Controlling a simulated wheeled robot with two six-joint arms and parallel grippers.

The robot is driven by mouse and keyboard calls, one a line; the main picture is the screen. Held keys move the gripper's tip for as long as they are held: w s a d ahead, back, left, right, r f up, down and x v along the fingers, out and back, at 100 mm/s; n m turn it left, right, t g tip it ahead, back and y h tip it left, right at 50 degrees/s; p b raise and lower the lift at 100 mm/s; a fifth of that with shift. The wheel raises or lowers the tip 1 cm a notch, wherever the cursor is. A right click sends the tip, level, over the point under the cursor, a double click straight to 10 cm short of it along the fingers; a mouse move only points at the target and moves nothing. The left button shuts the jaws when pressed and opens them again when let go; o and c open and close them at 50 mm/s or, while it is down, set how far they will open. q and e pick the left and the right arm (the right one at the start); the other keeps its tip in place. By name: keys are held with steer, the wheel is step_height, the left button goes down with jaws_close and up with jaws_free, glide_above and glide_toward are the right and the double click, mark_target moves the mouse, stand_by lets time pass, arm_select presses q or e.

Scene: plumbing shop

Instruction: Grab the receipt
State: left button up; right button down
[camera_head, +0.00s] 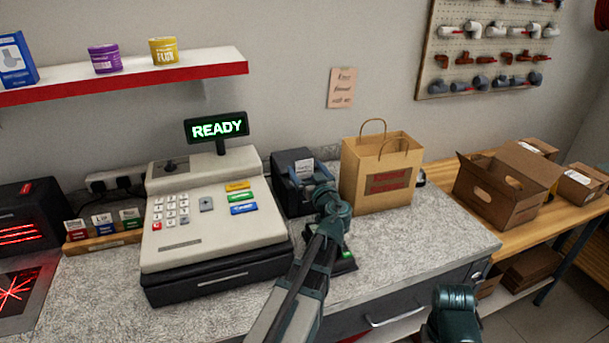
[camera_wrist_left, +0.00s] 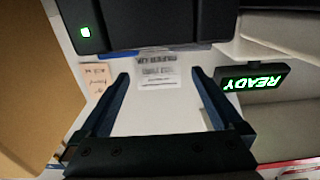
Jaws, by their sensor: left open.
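The receipt (camera_head: 304,168) is a small white printed slip standing up from the dark receipt printer (camera_head: 284,164) on the counter. My left gripper (camera_head: 318,188) is at the front of the printer, close to the receipt; its wrist hides part of the printer in the head view. In the left wrist view, the receipt (camera_wrist_left: 157,80) shows between the two spread fingers of my left gripper (camera_wrist_left: 159,74), with gaps on both sides. The fingers are open and empty. The printer (camera_wrist_left: 150,22) fills the top there. My right gripper's fingers are not visible.
The cash register (camera_head: 215,205) with its READY display (camera_head: 216,127) stands left of the printer. A paper bag (camera_head: 376,178) stands close on the right. A dark card terminal (camera_head: 342,262) lies partly behind my left arm. The counter (camera_head: 430,233) is clear at right.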

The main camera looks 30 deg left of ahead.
mark_target(305, 165)
arm_select(q)
steer(key=shift+w+a, duration=0.15)
steer(key=shift+a, duration=0.05)
steer(key=x, duration=0.5)
steer(key=shift+w, duration=0.2)
steer(key=shift+d, duration=0.1)
steer(key=c, duration=1.3)
step_height(305, 165, up, 10)
steer(key=p, duration=1)
steer(key=shift+s, duration=0.1)
